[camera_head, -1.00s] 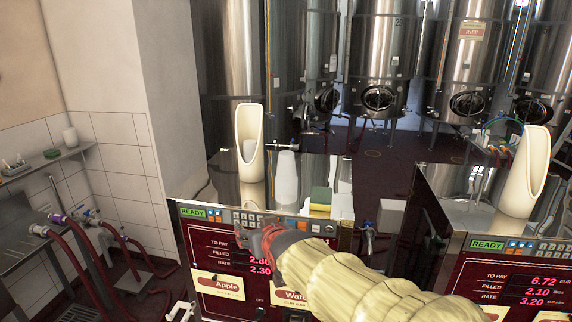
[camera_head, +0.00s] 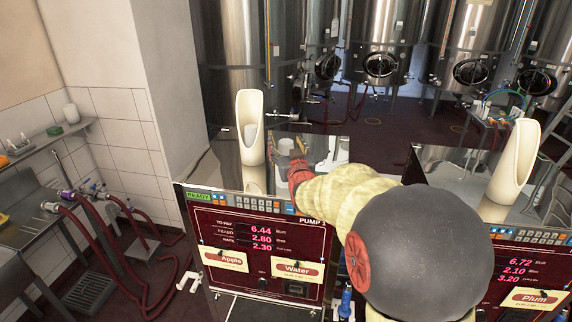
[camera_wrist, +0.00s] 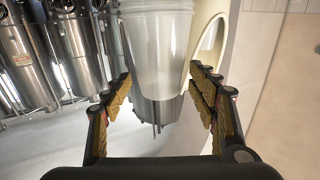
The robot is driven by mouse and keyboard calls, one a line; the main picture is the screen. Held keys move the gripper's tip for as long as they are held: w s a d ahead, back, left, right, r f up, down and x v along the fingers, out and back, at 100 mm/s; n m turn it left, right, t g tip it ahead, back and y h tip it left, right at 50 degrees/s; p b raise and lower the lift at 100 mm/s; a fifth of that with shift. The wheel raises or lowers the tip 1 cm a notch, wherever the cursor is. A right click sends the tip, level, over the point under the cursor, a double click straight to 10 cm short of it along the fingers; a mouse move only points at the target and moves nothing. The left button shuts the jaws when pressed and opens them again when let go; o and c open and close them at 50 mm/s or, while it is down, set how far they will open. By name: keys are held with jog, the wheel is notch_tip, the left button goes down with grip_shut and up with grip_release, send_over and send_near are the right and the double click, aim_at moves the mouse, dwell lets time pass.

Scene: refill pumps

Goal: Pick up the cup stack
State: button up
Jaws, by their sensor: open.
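The cup stack (camera_wrist: 158,45) is translucent whitish plastic and appears upright in the wrist view, between my two fingers. My gripper (camera_wrist: 160,84) is open, with a finger on each side of the stack; I see no firm contact. In the head view my gripper (camera_head: 286,155) is above the top of the left pump, around the stack (camera_head: 285,146), which is mostly hidden by the fingers.
A cream scoop-shaped holder (camera_head: 250,115) stands close left of the gripper and shows beside the stack in the wrist view (camera_wrist: 223,22). A second holder (camera_head: 516,165) stands on the right pump. Steel tanks (camera_head: 383,30) stand behind. A wall is at left.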

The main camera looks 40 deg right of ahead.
jog(key=p+x, duration=0.1)
jog(key=x, duration=0.3)
jog(key=shift+w+d+p, duration=0.1)
jog(key=shift+w+p, duration=0.15)
jog(key=shift+p, duration=0.05)
jog(key=c, duration=0.3)
jog(key=c, duration=1.2)
grip_shut()
